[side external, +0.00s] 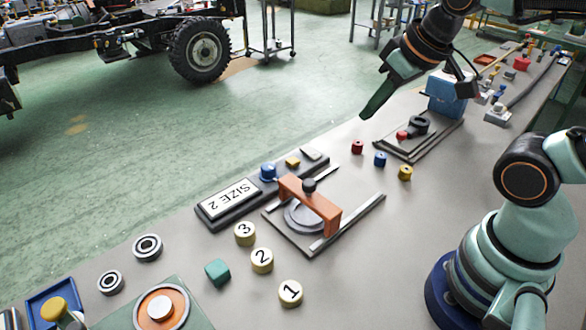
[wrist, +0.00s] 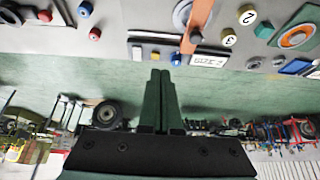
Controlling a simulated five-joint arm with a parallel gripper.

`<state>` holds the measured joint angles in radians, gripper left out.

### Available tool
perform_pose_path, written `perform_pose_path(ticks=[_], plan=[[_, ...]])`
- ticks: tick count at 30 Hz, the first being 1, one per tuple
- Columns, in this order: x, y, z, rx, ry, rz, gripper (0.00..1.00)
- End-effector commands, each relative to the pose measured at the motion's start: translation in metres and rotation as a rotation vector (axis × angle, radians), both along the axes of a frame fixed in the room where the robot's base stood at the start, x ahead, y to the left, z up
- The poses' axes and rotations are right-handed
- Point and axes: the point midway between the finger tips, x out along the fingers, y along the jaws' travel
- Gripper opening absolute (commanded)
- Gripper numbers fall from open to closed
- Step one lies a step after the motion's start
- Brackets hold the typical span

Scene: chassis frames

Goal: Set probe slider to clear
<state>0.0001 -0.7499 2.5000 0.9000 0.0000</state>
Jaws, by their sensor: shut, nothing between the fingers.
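The probe slider appears to be the orange bridge (side external: 322,208) with a dark knob (side external: 309,185), standing on two pale rails on a dark plate (side external: 285,235). It spans a round grey disc (side external: 298,220), which it partly covers. In the wrist view the orange bridge (wrist: 199,22) shows near the top, right of centre. My gripper (side external: 366,115) is shut and empty, raised in the air up and to the right of the bridge, apart from it. Its dark green fingers (wrist: 160,76) lie together in the wrist view.
A black panel (side external: 207,222) marked SIZE 2, with a blue knob (side external: 268,172), lies behind the plate. Numbered yellow discs (side external: 262,260) and a green block (side external: 217,271) stand in front. Small red, blue (side external: 380,159) and yellow pegs stand to the right. A blue box (side external: 446,95) stands farther back.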

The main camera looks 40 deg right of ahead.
Motion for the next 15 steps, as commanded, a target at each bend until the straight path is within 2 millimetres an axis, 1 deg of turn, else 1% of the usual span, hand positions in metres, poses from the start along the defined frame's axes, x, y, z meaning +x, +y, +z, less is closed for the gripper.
perform_pose_path(ticks=[1,2,3,5,6,7,11,15], plan=[[0.000,0.000,0.000,0.000,0.000,0.000,0.00],[0.000,0.000,0.000,0.000,0.000,0.000,0.08],[0.000,0.000,0.000,0.000,0.001,0.001,0.23],[0.001,0.001,0.000,-0.001,0.008,0.005,0.46],[0.003,0.003,0.001,-0.001,0.018,0.011,0.61],[0.004,0.004,0.000,-0.001,0.031,0.017,0.66],[0.015,0.015,0.000,-0.007,0.110,0.059,0.66],[0.031,0.033,-0.004,-0.018,0.226,0.120,0.66]])
